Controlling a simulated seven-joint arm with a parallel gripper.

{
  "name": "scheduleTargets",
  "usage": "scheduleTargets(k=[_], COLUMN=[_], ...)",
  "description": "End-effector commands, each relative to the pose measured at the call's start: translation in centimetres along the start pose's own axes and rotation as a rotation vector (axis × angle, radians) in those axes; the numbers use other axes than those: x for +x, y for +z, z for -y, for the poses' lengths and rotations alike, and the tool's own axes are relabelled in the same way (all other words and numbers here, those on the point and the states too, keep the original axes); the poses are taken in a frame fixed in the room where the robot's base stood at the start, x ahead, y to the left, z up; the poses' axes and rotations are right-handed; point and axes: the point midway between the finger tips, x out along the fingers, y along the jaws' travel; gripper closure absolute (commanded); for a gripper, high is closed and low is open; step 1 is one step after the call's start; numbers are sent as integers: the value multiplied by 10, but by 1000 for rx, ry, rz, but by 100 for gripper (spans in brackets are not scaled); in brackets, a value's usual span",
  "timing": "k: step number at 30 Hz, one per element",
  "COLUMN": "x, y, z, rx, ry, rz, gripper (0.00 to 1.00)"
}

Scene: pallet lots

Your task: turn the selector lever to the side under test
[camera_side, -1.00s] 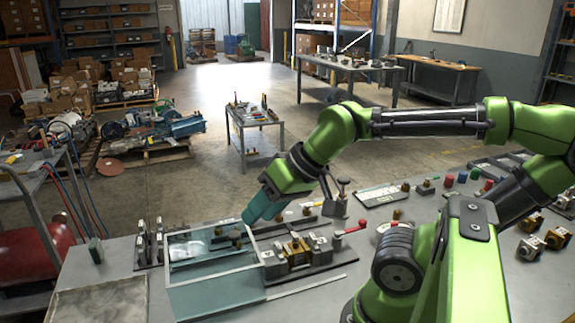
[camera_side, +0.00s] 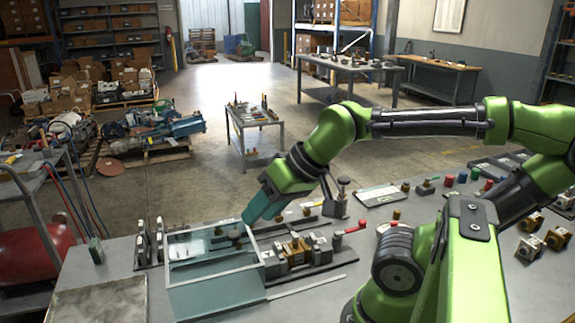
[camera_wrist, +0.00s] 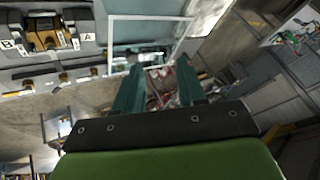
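My gripper (camera_side: 254,216) points down and left over the far edge of a framed clear panel (camera_side: 214,270) on the bench. In the wrist view its two teal fingers (camera_wrist: 160,78) stand apart with nothing held between them. The panel's pale frame (camera_wrist: 152,17) shows just beyond the fingertips. To the right of the panel is a fixture with a brass block (camera_side: 296,251) and grey blocks. In the wrist view a brass part (camera_wrist: 44,30) sits between labels B and A. I cannot tell which part is the selector lever.
A dark upright clamp-like piece (camera_side: 338,200) stands right of my gripper. Small upright fittings (camera_side: 148,240) stand left of the panel. A flat grey plate (camera_side: 98,303) lies at the front left. Coloured cylinders (camera_side: 462,177) and brass-fronted blocks (camera_side: 545,236) occupy the right.

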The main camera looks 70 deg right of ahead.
Motion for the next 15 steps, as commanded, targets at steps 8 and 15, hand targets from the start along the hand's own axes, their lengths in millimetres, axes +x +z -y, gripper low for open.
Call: scheduleTargets(k=[8,15], x=[25,54], y=[-22,-93], z=[-24,-103], rx=[127,492], ry=[50,188], rz=[97,220], gripper=[60,60])
